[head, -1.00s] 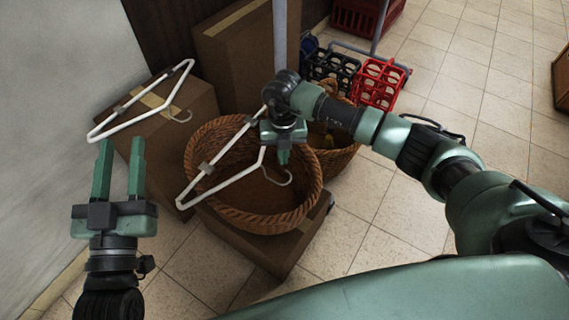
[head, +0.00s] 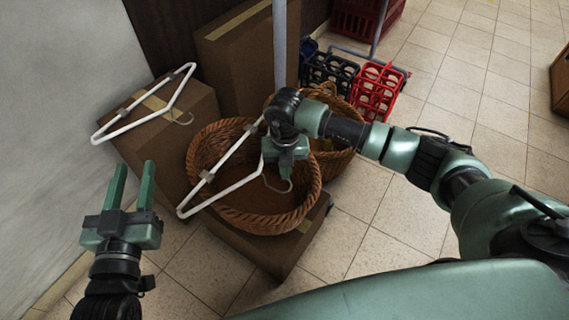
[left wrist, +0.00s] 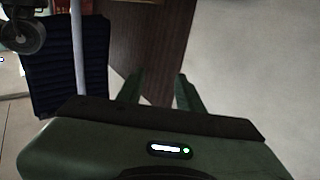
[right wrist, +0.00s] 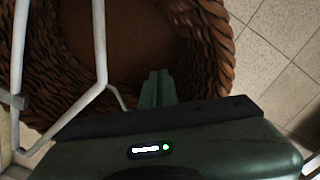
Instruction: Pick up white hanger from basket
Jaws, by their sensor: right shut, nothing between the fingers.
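A white hanger (head: 225,191) with a grey clip and a metal hook lies across the round wicker basket (head: 262,224), one end over its left rim. Its bars also show in the right wrist view (right wrist: 100,45), left of the fingers. My right gripper (head: 286,170) is over the basket's right part, close to the hanger's hook side. Its fingers (right wrist: 158,75) are together and hold nothing. My left gripper (head: 134,165) is open and empty, left of the basket and in front of a cardboard box. The hanger's part behind the right gripper is hidden.
A second white hanger (head: 132,126) lies on a cardboard box (head: 180,160) at the left. A second basket (head: 335,165) stands behind my right arm. A red crate (head: 374,92) and a dark crate (head: 328,68) stand beyond. A grey pole (head: 280,45) rises behind the basket.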

